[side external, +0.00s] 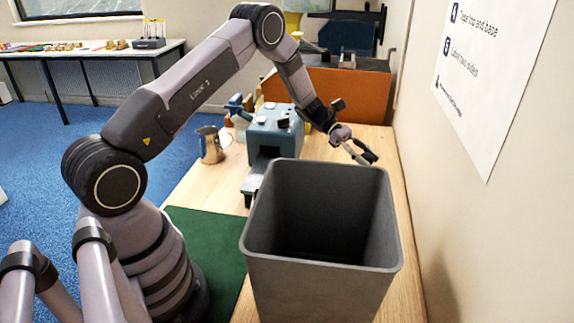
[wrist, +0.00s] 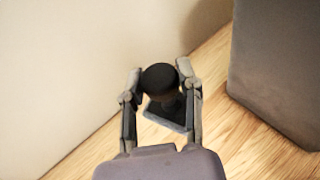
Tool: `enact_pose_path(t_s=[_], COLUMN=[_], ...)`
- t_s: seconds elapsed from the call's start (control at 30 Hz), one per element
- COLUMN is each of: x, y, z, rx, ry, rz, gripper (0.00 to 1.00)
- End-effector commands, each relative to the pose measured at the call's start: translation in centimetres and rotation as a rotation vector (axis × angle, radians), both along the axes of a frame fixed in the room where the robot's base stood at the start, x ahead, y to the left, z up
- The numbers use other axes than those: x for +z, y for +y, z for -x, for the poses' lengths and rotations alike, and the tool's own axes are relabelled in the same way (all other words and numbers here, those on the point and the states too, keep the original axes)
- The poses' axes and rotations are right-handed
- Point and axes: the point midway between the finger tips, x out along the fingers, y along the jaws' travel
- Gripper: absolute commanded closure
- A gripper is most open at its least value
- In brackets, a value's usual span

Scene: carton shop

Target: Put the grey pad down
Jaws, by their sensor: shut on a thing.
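My gripper (side external: 361,152) is low beyond the grey bin in the side view, close to the right wall. In the wrist view my gripper (wrist: 159,72) is shut on the grey pad (wrist: 170,118), its fingers either side of the round black knob (wrist: 160,77). The pad's flat, squarish grey base shows below the knob, over the wooden table top (wrist: 90,155). I cannot tell whether the base touches the wood. The side view does not show the pad clearly.
A tall open grey bin (side external: 320,265) stands in front of my gripper and at right in the wrist view (wrist: 275,75). The pale wall (wrist: 70,70) is close on the other side. A blue machine (side external: 275,135) and metal jug (side external: 211,147) stand to the left.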

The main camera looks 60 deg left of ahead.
Motion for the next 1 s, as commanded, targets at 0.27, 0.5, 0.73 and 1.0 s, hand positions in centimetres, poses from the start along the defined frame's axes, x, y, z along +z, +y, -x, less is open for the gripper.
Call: enact_pose_path(t_s=[0.27,0.5,0.73,1.0], x=[-5.4,-9.5,-11.7,-13.8], y=[0.0,0.0,0.0,0.0], z=[0.0,0.0,0.1,0.0], rx=[0.001,0.0,0.0,0.0], ry=[0.002,-0.001,0.0,-0.003], rz=[0.0,0.0,-0.001,-0.002], gripper=[1.0,1.0,1.0,1.0])
